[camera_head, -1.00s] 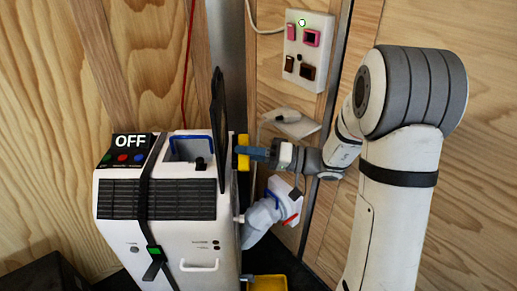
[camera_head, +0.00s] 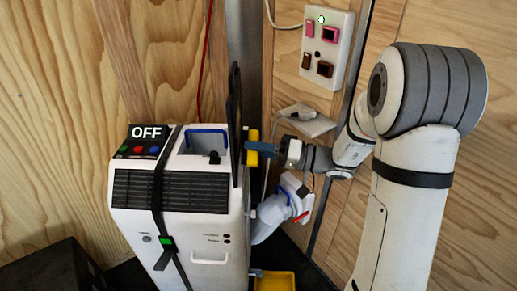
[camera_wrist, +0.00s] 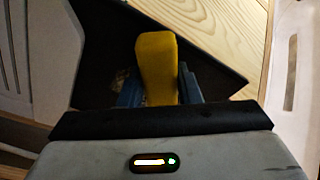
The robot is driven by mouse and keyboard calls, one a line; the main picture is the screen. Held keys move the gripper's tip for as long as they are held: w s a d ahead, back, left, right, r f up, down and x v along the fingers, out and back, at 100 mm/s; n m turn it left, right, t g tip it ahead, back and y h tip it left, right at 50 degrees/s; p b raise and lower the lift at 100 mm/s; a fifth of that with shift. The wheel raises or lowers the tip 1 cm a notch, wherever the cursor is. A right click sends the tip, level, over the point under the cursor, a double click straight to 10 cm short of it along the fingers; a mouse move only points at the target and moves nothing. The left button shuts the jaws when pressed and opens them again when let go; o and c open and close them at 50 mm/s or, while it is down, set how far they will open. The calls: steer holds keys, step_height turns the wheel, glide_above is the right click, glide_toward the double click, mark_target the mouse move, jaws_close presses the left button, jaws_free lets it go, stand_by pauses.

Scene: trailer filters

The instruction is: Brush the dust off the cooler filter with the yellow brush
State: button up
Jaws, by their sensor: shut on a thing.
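The white cooler (camera_head: 190,228) stands at the left in the head view, its display reading OFF. A thin black upright panel (camera_head: 235,125), probably the filter, stands at its right side. It shows almost edge-on, so its face and any dust are hidden. My gripper (camera_head: 264,148) is shut on the yellow brush (camera_head: 252,148), just right of the panel. I cannot tell whether brush and panel touch. In the wrist view the yellow brush (camera_wrist: 157,62) sits between the blue fingers of my gripper (camera_wrist: 158,88).
A yellow tray (camera_head: 274,282) lies below, right of the cooler. A grey-white hose fitting (camera_head: 272,217) sticks out from the cooler's right side under my gripper. A socket panel (camera_head: 327,48) and a small shelf (camera_head: 306,120) are on the right wall. A black box (camera_head: 50,270) is at lower left.

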steer(key=shift+a, duration=0.7)
steer(key=shift+w+b, duration=0.15)
steer(key=shift+b, duration=0.2)
